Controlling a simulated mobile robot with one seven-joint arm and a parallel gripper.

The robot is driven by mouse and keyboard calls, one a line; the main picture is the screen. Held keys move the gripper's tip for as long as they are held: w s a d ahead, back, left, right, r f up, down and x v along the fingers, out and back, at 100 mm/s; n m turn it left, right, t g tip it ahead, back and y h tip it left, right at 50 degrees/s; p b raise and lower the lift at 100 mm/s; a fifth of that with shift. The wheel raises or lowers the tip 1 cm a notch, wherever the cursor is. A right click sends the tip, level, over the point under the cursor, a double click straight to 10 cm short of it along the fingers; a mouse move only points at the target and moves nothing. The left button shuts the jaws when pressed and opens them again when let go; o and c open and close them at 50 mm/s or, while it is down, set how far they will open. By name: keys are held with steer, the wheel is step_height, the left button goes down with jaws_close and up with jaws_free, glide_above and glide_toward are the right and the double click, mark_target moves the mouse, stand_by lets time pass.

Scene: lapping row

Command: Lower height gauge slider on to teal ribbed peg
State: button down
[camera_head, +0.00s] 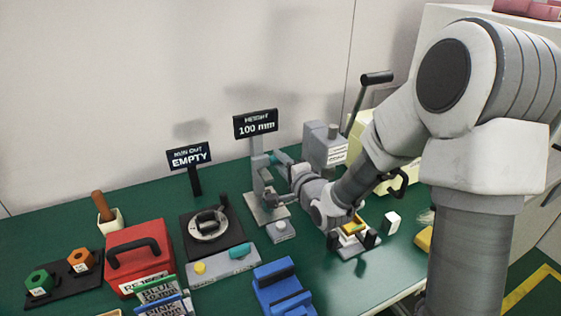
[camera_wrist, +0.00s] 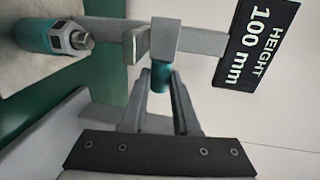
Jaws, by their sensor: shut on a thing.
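The height gauge's grey post (camera_head: 257,150) stands on a light base, with a black sign (camera_head: 255,125) reading "HEIGHT 100 mm" at its top. In the wrist view, turned on its side, the grey slider (camera_wrist: 167,38) sits on the post. My gripper (camera_wrist: 165,76) is shut on the slider's teal knob (camera_wrist: 160,78). A teal peg (camera_wrist: 34,36) with a hexagonal collar and metal tip stands at the base end, left in the wrist view. A clear gap separates its tip from the slider's grey jaw (camera_wrist: 136,46). My gripper partly hides the gauge in the head view.
A black block with a round dial (camera_head: 212,228) and a red box (camera_head: 138,258) stand left of the gauge. A grey machine (camera_head: 323,145) stands close behind my wrist. A blue block (camera_head: 280,285) and a small fixture (camera_head: 350,248) are in front.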

step_height(320, 180, down, 4)
steer(key=shift+r+b, duration=0.2)
steer(key=shift+b, duration=0.95)
steer(key=shift+r, duration=0.1)
steer(key=c, duration=0.7)
jaws_free()
steer(key=shift+o, duration=0.2)
